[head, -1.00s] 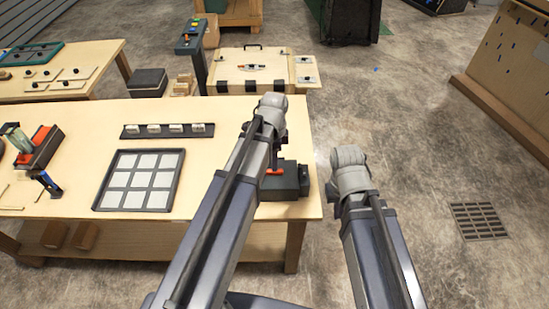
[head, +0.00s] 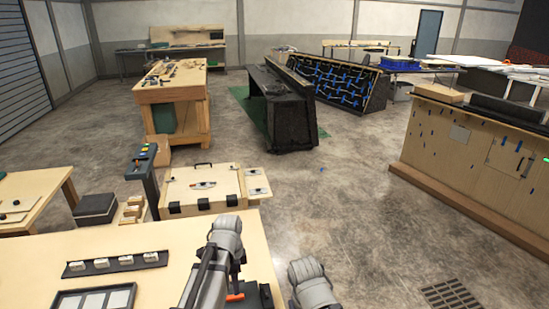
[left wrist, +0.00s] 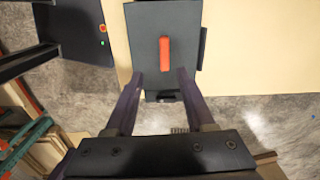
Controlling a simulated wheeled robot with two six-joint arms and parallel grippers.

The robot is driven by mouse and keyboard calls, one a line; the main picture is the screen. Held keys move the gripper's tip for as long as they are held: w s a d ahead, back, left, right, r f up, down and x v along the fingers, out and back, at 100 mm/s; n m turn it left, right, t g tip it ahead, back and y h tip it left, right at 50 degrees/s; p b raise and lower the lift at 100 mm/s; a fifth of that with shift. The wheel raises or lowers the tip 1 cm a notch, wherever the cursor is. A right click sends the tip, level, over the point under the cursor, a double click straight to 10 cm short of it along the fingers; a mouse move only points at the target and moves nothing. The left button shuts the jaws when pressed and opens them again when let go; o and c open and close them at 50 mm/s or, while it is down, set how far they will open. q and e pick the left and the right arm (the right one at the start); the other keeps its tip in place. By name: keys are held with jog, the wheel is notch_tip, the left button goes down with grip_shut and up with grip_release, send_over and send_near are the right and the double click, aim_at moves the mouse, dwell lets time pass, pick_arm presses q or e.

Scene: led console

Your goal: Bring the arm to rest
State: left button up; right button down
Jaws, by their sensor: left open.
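My left gripper (left wrist: 161,74) is open in the left wrist view, its two dark fingers apart with nothing between them. Beyond the fingers is a dark box (left wrist: 146,50) with a red bar-shaped handle (left wrist: 165,53) on top; the fingertips appear over its near end, and I cannot tell whether they touch it. In the head view, my left arm comes up from the bottom edge in front of the same box (head: 262,296) and hides part of it. Its fingers cannot be made out there. Part of my other arm shows to the right, but its gripper does not.
The light wooden table (head: 150,245) holds a dark strip with white blocks (head: 115,263) and a framed grid panel (head: 95,299). A wooden case (head: 203,188) stands behind it. A pegboard bench (head: 470,150) is at the right. Open concrete floor (head: 350,200) lies between.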

pick_arm(q)
jog(key=s+d+f+n+y+b, duration=0.1)
jog(key=s+d+f+n+b, duration=0.3)
jog(key=s+d+n, duration=0.5)
jog(key=s+n, duration=0.1)
jog(key=s, duration=0.3)
jog(key=shift+s+d, duration=0.35)
jog(key=shift+d, duration=0.05)
pick_arm(e)
notch_tip(320, 180, down, 4)
jog(key=shift+f, duration=0.2)
pick_arm(q)
jog(key=shift+f, duration=0.2)
pick_arm(e)
jog(key=shift+f, duration=0.1)
